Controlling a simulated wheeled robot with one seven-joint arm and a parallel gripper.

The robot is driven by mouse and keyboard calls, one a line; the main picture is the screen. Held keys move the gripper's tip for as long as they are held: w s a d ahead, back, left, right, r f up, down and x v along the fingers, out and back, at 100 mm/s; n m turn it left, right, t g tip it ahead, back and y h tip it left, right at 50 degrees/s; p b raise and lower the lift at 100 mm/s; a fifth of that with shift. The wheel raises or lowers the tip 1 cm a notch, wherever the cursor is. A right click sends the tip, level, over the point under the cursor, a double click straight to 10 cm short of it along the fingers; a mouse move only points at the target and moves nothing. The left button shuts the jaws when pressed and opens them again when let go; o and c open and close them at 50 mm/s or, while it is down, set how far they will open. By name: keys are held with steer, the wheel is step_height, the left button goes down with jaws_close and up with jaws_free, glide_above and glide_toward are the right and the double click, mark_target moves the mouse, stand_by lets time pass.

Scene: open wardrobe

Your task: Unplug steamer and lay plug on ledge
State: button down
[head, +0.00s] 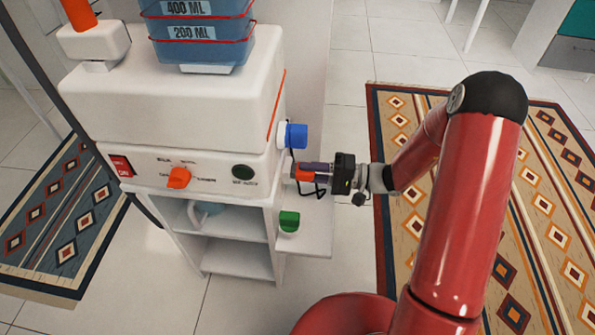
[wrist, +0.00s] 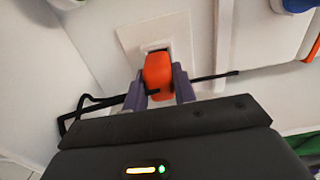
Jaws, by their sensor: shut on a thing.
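The white steamer (head: 165,110) stands on a white cabinet in the head view, with an orange knob and a red switch on its front. My gripper (head: 308,176) reaches in from the right beside the steamer. It is shut on the orange plug (head: 303,175). In the wrist view the fingers of my gripper (wrist: 158,92) hold the plug (wrist: 157,72) from both sides. The plug's far end is at the white socket plate (wrist: 150,46); I cannot tell how deep it sits. A black cord (wrist: 85,102) runs beside it. The white ledge (head: 318,232) is below my gripper.
A green block-like thing (head: 289,221) is on the ledge's left part; the ledge is bare to its right. A blue knob (head: 296,135) juts from the steamer's side just above my gripper. Blue tank (head: 200,50) stands on top. Patterned rugs (head: 470,210) lie on the tiled floor.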

steer(key=shift+d, duration=0.7)
stand_by(0.3)
steer(key=shift+s+d+b, duration=0.1)
steer(key=shift+d+b, duration=0.55)
steer(key=shift+d, duration=1.25)
steer(key=shift+f, duration=0.1)
